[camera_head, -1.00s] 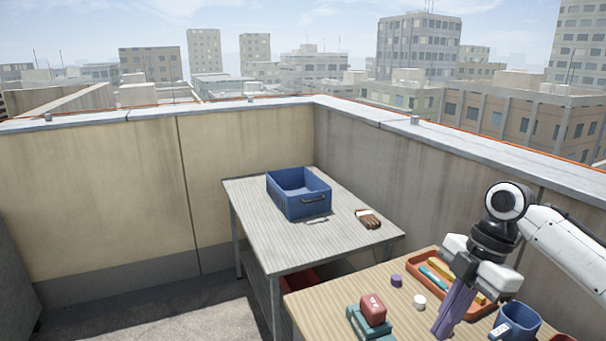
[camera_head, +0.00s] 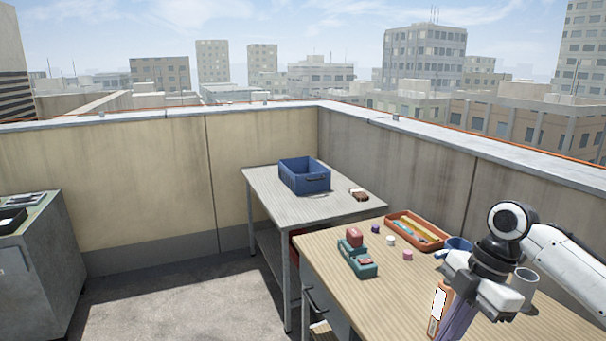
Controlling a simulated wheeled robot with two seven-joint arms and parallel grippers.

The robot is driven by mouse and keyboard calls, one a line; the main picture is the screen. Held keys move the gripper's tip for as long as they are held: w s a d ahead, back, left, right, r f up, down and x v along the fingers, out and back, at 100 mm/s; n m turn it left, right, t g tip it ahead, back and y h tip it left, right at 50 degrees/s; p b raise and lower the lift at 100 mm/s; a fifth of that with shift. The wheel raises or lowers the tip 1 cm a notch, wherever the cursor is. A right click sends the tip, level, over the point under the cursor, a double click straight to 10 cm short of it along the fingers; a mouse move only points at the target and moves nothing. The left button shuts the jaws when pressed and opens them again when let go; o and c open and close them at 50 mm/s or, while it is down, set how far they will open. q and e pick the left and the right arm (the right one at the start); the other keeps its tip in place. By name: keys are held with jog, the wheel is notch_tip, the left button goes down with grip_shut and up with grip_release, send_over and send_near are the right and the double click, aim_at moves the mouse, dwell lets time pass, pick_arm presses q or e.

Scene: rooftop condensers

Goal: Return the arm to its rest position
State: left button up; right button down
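My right arm comes in from the right edge in the head view. Its gripper (camera_head: 457,325) points down over the front right of the wooden table (camera_head: 385,290). Two purple strips hang close together below the white gripper body, and I take them for its fingers, pressed shut. I see nothing held between them. The fingertips lie near the bottom edge of the picture, beside an orange and white box (camera_head: 436,312). My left arm and gripper are not in view.
A blue mug (camera_head: 457,244), a grey cup (camera_head: 524,282), an orange tray (camera_head: 421,239) with pens, small caps (camera_head: 390,240) and a teal case (camera_head: 358,262) stand around the arm. A grey table (camera_head: 290,210) with a blue crate (camera_head: 304,178) stands behind.

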jog(key=s+a+f+m+t+y, duration=0.1)
jog(key=s+a+f+m, duration=0.2)
jog(key=f, duration=0.5)
jog(key=a+f+m+t, duration=0.2)
jog(key=a+f, duration=0.4)
jog(key=f, duration=0.1)
jog(key=s+a+f+m+t+y, duration=0.1)
jog(key=s+a+f+m, duration=0.2)
jog(key=f, duration=0.5)
jog(key=s+d+f+m+t+h, duration=0.1)
jog(key=s+f+m+t, duration=0.1)
jog(key=s+m, duration=0.3)
jog(key=s+d+f+m+t+h, duration=0.2)
jog(key=s+m, duration=0.4)
jog(key=s, duration=0.4)
jog(key=shift+s+d+f+t, duration=0.3)
jog(key=shift+f+t, duration=0.4)
jog(key=shift+f, duration=0.25)
